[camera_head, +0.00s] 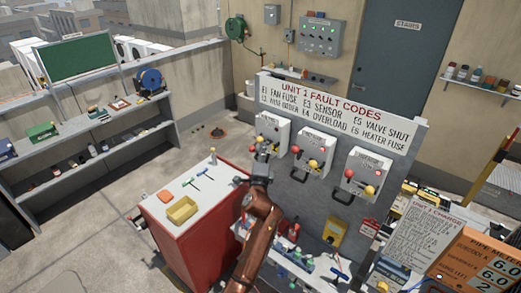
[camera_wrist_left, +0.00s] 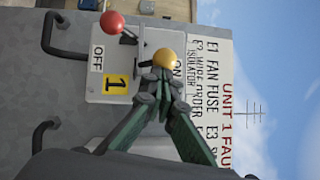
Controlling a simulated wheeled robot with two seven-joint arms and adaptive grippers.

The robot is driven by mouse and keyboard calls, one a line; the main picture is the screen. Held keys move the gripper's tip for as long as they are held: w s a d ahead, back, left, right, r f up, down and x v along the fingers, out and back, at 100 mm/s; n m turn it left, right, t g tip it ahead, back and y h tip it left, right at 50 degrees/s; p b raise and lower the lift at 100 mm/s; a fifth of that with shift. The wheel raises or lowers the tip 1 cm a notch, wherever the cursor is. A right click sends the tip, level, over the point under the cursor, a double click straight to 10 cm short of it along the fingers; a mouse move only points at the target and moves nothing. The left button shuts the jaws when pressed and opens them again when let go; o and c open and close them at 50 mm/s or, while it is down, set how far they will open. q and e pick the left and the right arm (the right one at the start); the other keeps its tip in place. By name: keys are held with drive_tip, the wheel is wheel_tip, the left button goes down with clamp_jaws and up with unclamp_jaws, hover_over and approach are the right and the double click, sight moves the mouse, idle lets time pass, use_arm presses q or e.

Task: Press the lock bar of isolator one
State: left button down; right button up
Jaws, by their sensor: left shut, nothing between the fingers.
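Isolator one (camera_head: 273,131) is the leftmost white box on the grey fault-code panel. In the wrist view its face (camera_wrist_left: 108,58) has a yellow "1" label, OFF and ON marks, a red ball knob (camera_wrist_left: 112,22) and a yellow ball knob (camera_wrist_left: 168,62). I cannot tell which part is the lock bar. My left gripper (camera_head: 263,150) is shut and empty in front of this box. In the wrist view its fingertips (camera_wrist_left: 160,77) are at the yellow knob and partly cover it; I cannot tell whether they touch. My right gripper is not in view.
Two similar isolators (camera_head: 315,148) (camera_head: 364,173) stand to the right, with black handles below. A red cabinet (camera_head: 180,243) with a yellow tray (camera_head: 182,210) stands left of my arm. A cluttered shelf (camera_head: 88,128) lines the left wall. Open floor lies between them.

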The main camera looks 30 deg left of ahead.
use_arm(q)
drive_tip(key=w+d+b+v, duration=0.1)
drive_tip(key=d+b+v, duration=0.1)
drive_tip(key=v, duration=1.1)
drive_tip(key=shift+d+b, duration=0.3)
drive_tip(key=shift+b, duration=0.35)
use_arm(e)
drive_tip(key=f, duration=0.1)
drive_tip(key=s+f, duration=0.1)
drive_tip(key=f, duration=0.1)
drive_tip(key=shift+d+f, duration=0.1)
use_arm(q)
drive_tip(key=shift+w+f, duration=0.15)
